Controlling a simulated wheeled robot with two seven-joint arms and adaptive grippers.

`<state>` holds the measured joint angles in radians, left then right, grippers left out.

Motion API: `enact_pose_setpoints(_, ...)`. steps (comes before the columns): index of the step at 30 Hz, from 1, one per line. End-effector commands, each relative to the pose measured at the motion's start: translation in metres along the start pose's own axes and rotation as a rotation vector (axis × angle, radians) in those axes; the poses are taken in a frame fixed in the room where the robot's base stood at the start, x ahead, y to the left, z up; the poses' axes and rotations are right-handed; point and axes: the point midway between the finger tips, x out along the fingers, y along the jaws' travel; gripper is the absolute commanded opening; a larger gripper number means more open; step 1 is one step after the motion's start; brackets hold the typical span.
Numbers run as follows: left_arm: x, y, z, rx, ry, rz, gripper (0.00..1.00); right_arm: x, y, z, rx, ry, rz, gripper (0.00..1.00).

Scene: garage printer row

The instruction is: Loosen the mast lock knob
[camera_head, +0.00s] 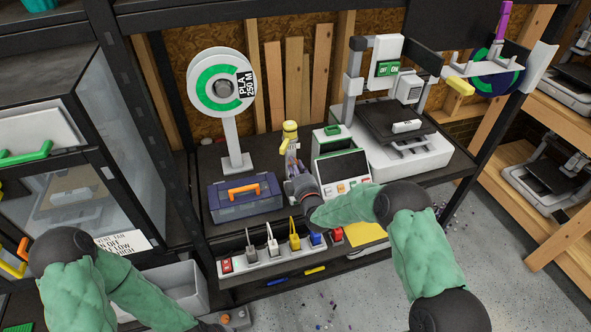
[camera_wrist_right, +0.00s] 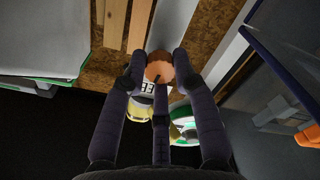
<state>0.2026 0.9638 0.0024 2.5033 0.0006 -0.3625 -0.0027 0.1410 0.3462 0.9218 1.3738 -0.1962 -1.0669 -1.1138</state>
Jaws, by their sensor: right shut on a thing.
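In the wrist view a round orange-brown knob (camera_wrist_right: 158,68), which I take for the mast lock knob, sits between the fingertips of my right gripper (camera_wrist_right: 160,62). The fingers are shut on its sides. A label with dark letters and a yellow part (camera_wrist_right: 138,112) show just below it. In the head view my right gripper (camera_head: 292,176) reaches in to a small upright post with a yellow top (camera_head: 290,129), between the spool stand and the small screen unit. The knob is hidden there by the gripper. My left arm enters at lower left; its gripper is out of view.
A spool on a stand (camera_head: 236,150) and a blue toolbox (camera_head: 244,205) with an orange handle stand to the left. A small screen unit (camera_head: 342,146) and a printer (camera_head: 430,155) stand to the right. A power strip (camera_head: 262,262) with several plugs runs along the front edge.

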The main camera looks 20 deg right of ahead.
Motion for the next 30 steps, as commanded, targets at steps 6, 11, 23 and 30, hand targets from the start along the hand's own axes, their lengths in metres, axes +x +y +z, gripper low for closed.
enact_pose_setpoints(6, 0.0053, -0.0019, -0.0002, 0.000, 0.000, 0.000, 0.40, 0.0021, 0.0037, -0.0044, -0.097, 0.010, 0.008, 0.00)
enact_pose_setpoints(11, 0.0066, -0.0024, -0.0003, 0.000, 0.000, 0.000, 0.40, 0.0021, 0.0036, -0.0048, -0.131, 0.010, 0.008, 0.00)
enact_pose_setpoints(23, 0.0068, -0.0024, -0.0003, 0.000, 0.000, 0.000, 0.40, 0.0021, 0.0034, -0.0054, -0.144, 0.011, 0.007, 0.00)
enact_pose_setpoints(30, 0.0069, -0.0024, -0.0003, 0.000, 0.000, 0.000, 0.40, 0.0016, 0.0023, -0.0042, -0.143, 0.008, 0.005, 0.52)
